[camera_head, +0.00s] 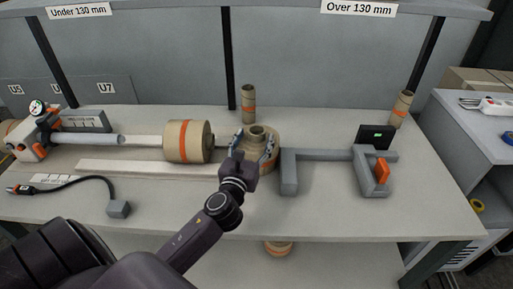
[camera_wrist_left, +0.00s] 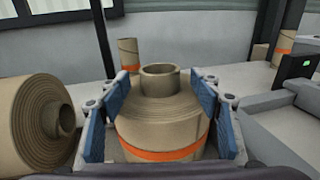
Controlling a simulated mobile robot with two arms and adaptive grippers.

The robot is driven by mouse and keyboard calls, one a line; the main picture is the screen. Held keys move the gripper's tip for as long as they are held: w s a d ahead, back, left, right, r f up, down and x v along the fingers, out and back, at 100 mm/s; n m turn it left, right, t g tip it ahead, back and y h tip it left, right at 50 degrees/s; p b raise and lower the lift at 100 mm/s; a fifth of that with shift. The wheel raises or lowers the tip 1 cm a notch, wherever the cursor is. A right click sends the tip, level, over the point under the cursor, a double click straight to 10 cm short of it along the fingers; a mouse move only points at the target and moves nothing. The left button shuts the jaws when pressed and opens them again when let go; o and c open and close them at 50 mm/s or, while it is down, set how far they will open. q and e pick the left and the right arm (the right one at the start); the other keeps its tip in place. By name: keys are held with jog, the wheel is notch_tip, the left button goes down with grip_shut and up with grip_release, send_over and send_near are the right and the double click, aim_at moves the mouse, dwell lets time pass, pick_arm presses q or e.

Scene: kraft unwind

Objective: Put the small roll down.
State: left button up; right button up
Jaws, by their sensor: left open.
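The small brown paper roll (camera_head: 272,139) stands upright on the bench, its core sticking up from the top. In the left wrist view the roll (camera_wrist_left: 160,122) shows its wound top face and an orange band low on its side. My left gripper (camera_head: 254,148) is around it. Its blue pads (camera_wrist_left: 162,95) stand on either side of the roll, open, with narrow gaps seeming to show. The roll's base is partly hidden by the gripper. My right gripper is in neither view.
A larger roll (camera_head: 183,141) lies on its side just left, close to the left finger. A grey bracket stand (camera_head: 318,155) is close on the right. An upright core (camera_head: 248,104) stands behind, another (camera_head: 402,107) at the far right. The front bench strip is mostly clear.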

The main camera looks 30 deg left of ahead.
aim_at(257, 129)
pick_arm(q)
jog(key=x, duration=0.3)
jog(key=shift+w, duration=0.2)
jog(key=shift+s, duration=0.1)
jog(key=shift+c, duration=0.3)
grip_shut()
jog(key=shift+r, duration=0.15)
